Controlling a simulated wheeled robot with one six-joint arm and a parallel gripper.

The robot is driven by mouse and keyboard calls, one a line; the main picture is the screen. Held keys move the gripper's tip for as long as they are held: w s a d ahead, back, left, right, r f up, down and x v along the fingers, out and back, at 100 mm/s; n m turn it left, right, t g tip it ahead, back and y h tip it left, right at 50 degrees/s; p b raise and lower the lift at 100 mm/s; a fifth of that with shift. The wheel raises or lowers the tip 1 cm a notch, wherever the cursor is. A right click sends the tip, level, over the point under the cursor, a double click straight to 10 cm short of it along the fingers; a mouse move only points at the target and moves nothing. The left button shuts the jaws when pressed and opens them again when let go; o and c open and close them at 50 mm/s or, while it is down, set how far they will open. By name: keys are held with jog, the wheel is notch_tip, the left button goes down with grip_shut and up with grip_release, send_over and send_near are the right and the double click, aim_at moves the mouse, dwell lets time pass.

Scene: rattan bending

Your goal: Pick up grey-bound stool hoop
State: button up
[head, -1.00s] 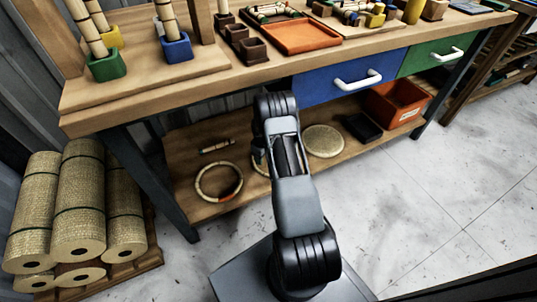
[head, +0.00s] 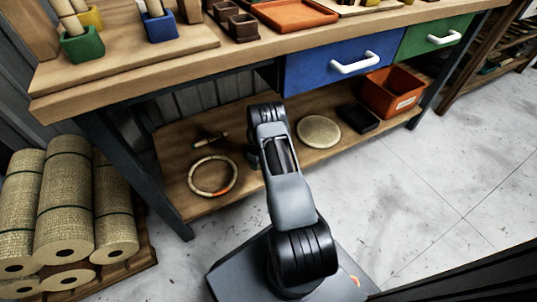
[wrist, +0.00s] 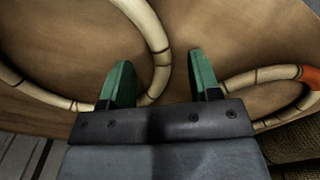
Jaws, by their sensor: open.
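A pale rattan hoop (wrist: 160,60) lies on wood in the wrist view, its rim curving between my two green fingers. No grey binding shows on its visible part, so I cannot confirm it is the grey-bound hoop. My gripper (wrist: 162,78) is open, with one fingertip on each side of this rim; nothing is clamped. In the head view my arm covers this hoop and most of my gripper. Another hoop with an orange binding (head: 212,175) lies on the low shelf to the left; it also shows at the right of the wrist view (wrist: 262,76).
The low shelf (head: 178,190) also holds a short stick (head: 211,139), a round woven disc (head: 318,131), a black box (head: 359,119) and an orange bin (head: 394,92). The bench top (head: 180,85) overhangs it. Floor at right is clear.

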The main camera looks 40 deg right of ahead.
notch_tip(320, 180, down, 2)
jog(key=shift+f+b, duration=0.25)
jog(key=shift+b, duration=0.05)
jog(key=shift+c, duration=0.2)
grip_shut()
jog(key=shift+r, duration=0.15)
